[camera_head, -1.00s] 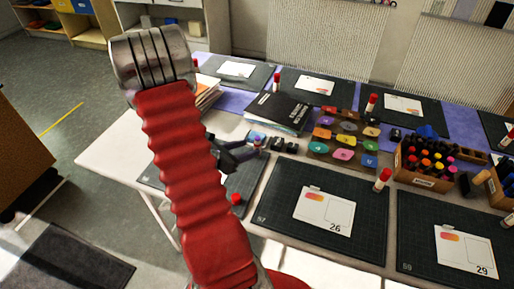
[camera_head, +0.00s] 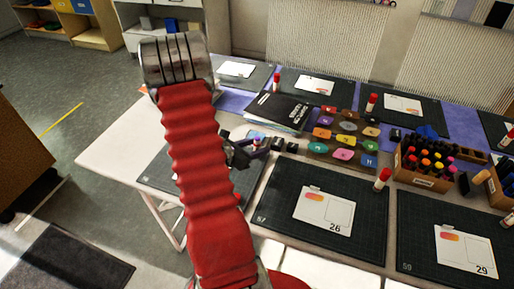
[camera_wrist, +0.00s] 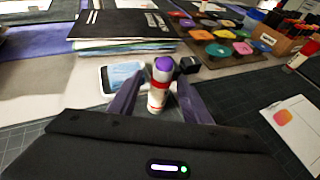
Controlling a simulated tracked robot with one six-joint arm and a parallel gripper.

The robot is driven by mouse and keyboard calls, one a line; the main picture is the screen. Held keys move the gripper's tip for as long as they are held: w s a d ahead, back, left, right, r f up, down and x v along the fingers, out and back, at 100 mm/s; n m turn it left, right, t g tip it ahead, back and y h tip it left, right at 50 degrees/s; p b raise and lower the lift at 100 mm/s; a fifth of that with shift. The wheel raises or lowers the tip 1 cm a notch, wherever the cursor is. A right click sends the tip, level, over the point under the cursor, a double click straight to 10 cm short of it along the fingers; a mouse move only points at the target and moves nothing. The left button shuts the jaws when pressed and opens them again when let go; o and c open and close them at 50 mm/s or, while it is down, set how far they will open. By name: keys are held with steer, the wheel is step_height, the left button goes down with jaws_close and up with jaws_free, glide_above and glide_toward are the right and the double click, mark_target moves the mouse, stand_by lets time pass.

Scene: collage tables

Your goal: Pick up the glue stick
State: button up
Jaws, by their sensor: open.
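A glue stick (camera_wrist: 158,92) with a white body, a red band and a purple top stands upright on the table in the wrist view. My gripper (camera_wrist: 156,98) is open, with one purple finger on each side of it. I cannot tell whether either finger touches it. In the head view my gripper (camera_head: 248,148) shows at the right of my red arm, at the purple top of the glue stick (camera_head: 257,140). Red-capped glue sticks stand at other places, one on the mat (camera_head: 383,179) to the right.
A small white and blue box (camera_wrist: 122,77) and a black block (camera_wrist: 190,65) stand close to the glue stick.

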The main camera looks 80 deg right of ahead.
steer(key=shift+c, duration=0.5)
steer(key=c, duration=1)
steer(key=shift+o, duration=0.2)
steer(key=shift+r, duration=5)
